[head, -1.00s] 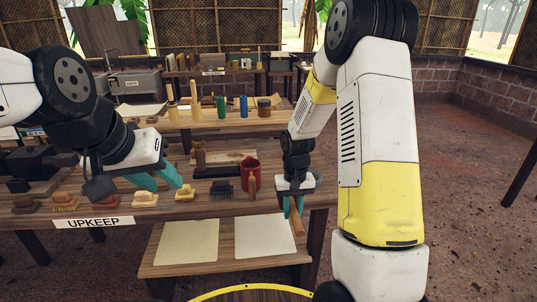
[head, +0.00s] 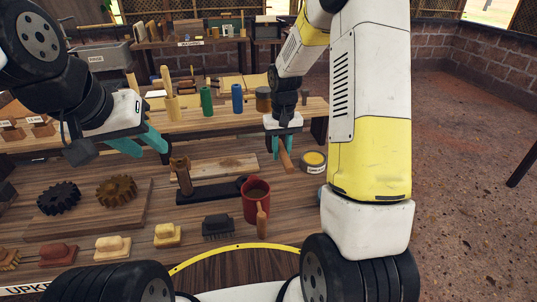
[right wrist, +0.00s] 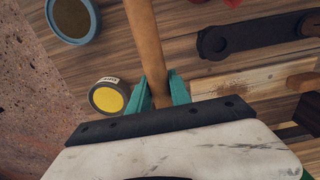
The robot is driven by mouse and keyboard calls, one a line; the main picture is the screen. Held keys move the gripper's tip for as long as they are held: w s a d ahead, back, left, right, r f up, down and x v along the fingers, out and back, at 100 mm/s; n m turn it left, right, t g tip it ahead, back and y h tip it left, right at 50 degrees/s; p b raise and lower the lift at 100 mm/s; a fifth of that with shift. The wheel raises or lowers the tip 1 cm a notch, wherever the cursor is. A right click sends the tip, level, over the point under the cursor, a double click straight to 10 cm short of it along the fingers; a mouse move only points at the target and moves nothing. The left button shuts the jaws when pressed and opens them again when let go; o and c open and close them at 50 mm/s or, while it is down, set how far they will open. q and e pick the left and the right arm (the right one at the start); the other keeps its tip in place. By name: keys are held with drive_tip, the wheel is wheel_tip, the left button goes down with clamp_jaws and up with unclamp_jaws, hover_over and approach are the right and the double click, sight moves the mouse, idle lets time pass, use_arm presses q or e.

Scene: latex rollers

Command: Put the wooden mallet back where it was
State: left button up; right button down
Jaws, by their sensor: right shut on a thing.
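The wooden mallet shows as a brown wooden shaft (head: 285,158) in my right gripper (head: 281,147). In the right wrist view the shaft (right wrist: 147,45) runs up from between the teal fingers (right wrist: 160,88) and out of the picture. My right gripper is shut on it, above the bench near the tin with the yellow top. The mallet's head cannot be made out in either view. My left gripper (head: 153,154) is open and empty above the left part of the bench.
A red mug (head: 254,206) with a wooden piece at its front stands near a black brush (head: 217,227). A yellow-topped tin (head: 314,161) is right of my right gripper. Gears (head: 117,190) lie on a board at left. Coloured cylinders (head: 207,101) stand behind.

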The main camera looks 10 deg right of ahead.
drive_tip(key=f, duration=0.4)
drive_tip(key=shift+w+f, duration=0.1)
drive_tip(key=shift+w, duration=0.15)
drive_tip(key=shift+f, duration=2.05)
drive_tip(key=shift+f, duration=0.1)
drive_tip(key=c, duration=1.2)
unclamp_jaws()
